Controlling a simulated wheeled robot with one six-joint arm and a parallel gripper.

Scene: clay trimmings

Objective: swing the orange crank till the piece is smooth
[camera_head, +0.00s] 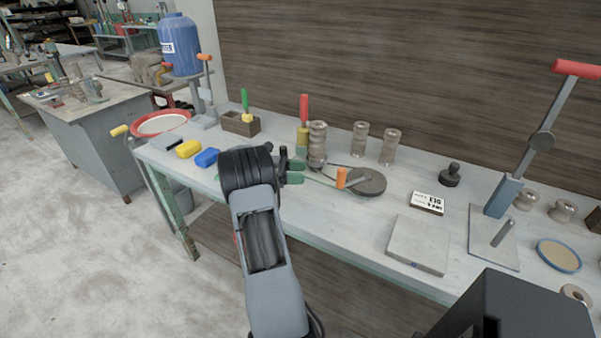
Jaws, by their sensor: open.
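An orange upright handle (341,178) stands at the left edge of a round dark grey disc (368,187) on the workbench; a thin grey arm runs from it over the disc. I take this for the orange crank. My gripper (298,172) is open and empty, its green-tipped fingers pointing right towards the handle. A small gap separates the fingertips from the handle. Which piece is being smoothed I cannot tell; a beige spool-shaped piece (317,143) stands just behind the gripper. My arm hides part of the bench's front.
Another orange-handled stand (205,75) is at the back left. More spool-shaped pieces (390,147) stand behind the disc. A card (427,203), a grey slab (417,245) and a red-handled press (540,140) are to the right. Yellow (188,149) and blue (206,158) blocks lie left.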

